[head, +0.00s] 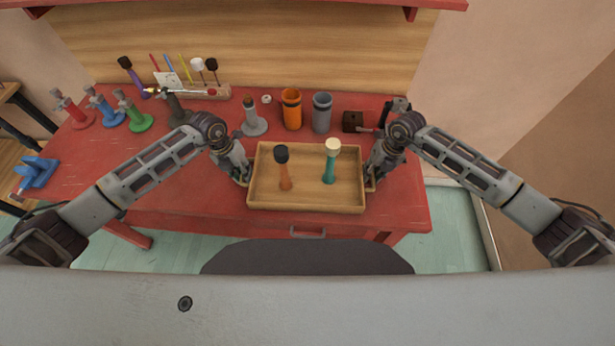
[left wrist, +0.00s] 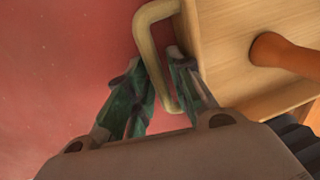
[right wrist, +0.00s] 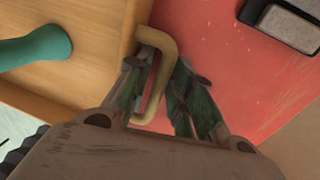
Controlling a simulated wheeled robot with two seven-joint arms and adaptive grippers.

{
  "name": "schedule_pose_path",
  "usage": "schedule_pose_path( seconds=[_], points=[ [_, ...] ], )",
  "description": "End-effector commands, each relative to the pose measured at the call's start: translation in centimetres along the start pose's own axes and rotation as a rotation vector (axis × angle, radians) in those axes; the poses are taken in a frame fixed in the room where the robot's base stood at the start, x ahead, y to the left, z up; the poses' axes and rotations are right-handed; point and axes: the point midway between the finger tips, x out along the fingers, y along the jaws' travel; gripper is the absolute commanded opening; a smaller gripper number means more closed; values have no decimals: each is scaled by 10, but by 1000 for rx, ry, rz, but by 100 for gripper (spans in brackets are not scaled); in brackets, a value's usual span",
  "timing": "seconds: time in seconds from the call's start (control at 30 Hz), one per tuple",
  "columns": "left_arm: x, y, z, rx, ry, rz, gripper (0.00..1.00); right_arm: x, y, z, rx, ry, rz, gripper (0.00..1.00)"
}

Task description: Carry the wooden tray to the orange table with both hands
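The wooden tray (head: 306,208) sits at the front of the red workbench. A mallet with an orange handle and black head (head: 285,172) and a mallet with a teal handle and cream head (head: 330,165) are in it. My left gripper (head: 243,179) is at the tray's left end; in the left wrist view its parted fingers (left wrist: 155,75) straddle the tan handle (left wrist: 146,42). My right gripper (head: 371,181) is at the right end; in the right wrist view its parted fingers (right wrist: 160,70) straddle the other handle (right wrist: 157,38). I cannot make out an orange table.
Behind the tray stand an orange cup (head: 291,110), a grey cup (head: 322,113) and a grey stand (head: 252,122). A dark block (head: 353,121) is near my right arm. Red, blue and green stands (head: 133,115) are at the left. A wooden table edge (head: 8,92) shows far left.

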Motion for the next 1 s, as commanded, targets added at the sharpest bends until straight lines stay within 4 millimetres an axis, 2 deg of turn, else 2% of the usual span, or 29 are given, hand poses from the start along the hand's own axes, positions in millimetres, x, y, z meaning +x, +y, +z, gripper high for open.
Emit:
schedule_pose_path(
  seconds=[0.4, 0.43, 0.6, 1.0],
  points=[
    [6, 0, 0, 1, 0, 0, 23, 6, 0, 0, 0, 1, 0, 23],
    [6, 0, 0, 1, 0, 0, 21, 6, 0, 0, 0, 1, 0, 22],
    [5, 0, 0, 1, 0, 0, 0, 6, 0, 0, 0, 0, 0, 0],
    [5, 0, 0, 0, 0, 0, 0, 5, 0, 0, 0, 0, -1, 0]
  ],
)
